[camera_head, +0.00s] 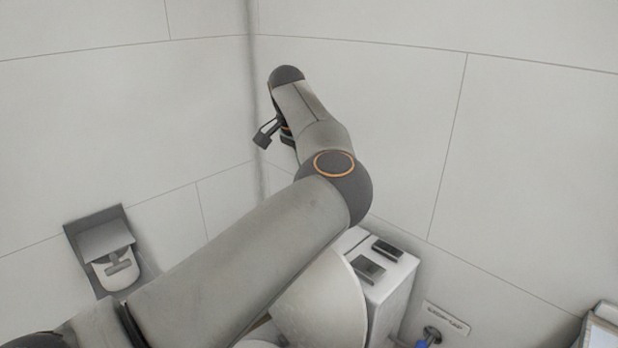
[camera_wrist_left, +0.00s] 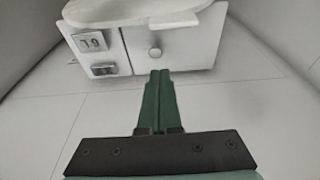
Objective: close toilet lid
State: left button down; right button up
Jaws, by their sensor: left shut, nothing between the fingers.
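The white toilet lid (camera_head: 322,305) stands raised in front of the tank in the head view, partly hidden by my left arm. Its white rounded edge also shows at the top of the left wrist view (camera_wrist_left: 130,12). The white toilet tank (camera_head: 392,300) is behind the lid and also shows in the wrist view (camera_wrist_left: 195,45). My left gripper (camera_head: 262,136) is up near the wall corner, above and beyond the tank, apart from the lid. Its green fingers (camera_wrist_left: 158,78) are shut and empty, pointing toward the tank. The bowl and seat are mostly hidden. My right gripper is out of view.
Two dark fittings (camera_head: 377,258) sit on the tank top. A paper holder (camera_head: 110,252) is on the left wall. A blue-handled valve (camera_head: 428,337) and small label (camera_head: 447,317) are right of the tank. Tiled walls close in behind my left arm.

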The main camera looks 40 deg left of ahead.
pick_arm(q)
notch_tip(320, 180, down, 7)
jog(key=s, duration=0.2)
dwell(0.4)
jog(key=shift+a+f, duration=0.1)
jog(key=shift+s+a, duration=0.1)
jog(key=shift+s, duration=0.05)
